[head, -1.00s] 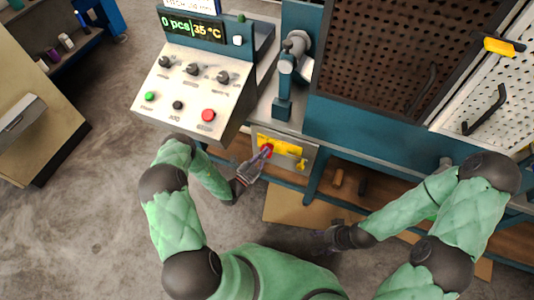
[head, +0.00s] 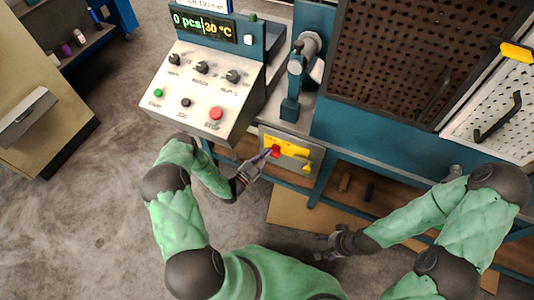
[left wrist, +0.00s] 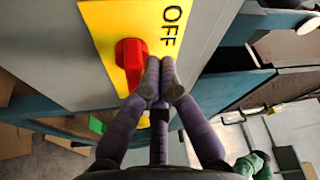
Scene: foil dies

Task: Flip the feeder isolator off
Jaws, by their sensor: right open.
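The feeder isolator is a red rotary handle (left wrist: 130,62) on a yellow plate (left wrist: 105,28), with the word OFF printed to the right of the handle in the left wrist view. In the head view the red handle (head: 275,151) shows on the front of the bench, below the control panel. My left gripper (left wrist: 158,78) has its two fingers together, tips just right of the handle and close to the plate. I cannot tell whether they touch it. In the head view the left gripper (head: 264,158) is beside the handle. My right gripper (head: 325,248) is open and empty, low and away from the bench.
The sloped control panel (head: 205,95) with knobs and buttons stands above and left of the isolator. A yellow handle (head: 309,167) sits at the lower right of the isolator's plate. A perforated guard (head: 410,60) is at the upper right.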

